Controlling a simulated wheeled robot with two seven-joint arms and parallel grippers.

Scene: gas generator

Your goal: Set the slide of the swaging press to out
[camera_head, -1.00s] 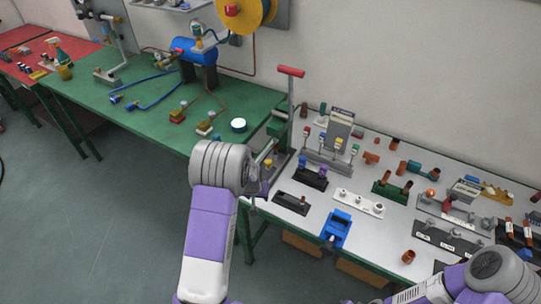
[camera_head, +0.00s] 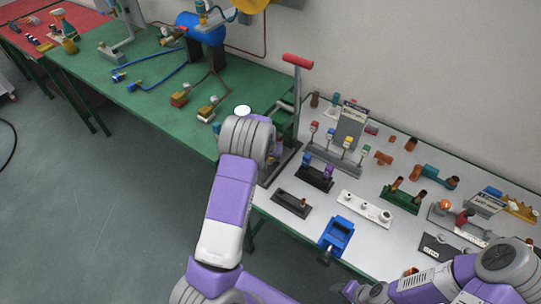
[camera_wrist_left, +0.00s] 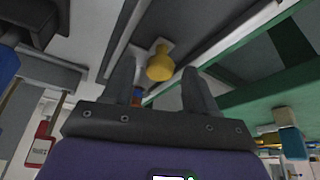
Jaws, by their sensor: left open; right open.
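The swaging press stands at the left end of the white table, with a green body (camera_head: 281,124), an upright grey lever and a red handle (camera_head: 297,60). Its grey base (camera_head: 278,172) is partly hidden behind my left wrist. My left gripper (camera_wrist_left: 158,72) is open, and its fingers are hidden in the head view. In the left wrist view, a yellow knob (camera_wrist_left: 160,62) on a grey part shows between the fingertips, with gaps on both sides. I cannot tell how far the slide is out. My right gripper (camera_head: 346,291) is open and empty at the bottom of the head view.
The white table holds a blue vise (camera_head: 337,236), a white block with fittings (camera_head: 366,209), a dark fixture (camera_head: 291,203) and a green block (camera_head: 401,198). Small coloured-top valves (camera_head: 336,155) stand close right of the press. The green bench (camera_head: 150,110) adjoins at left.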

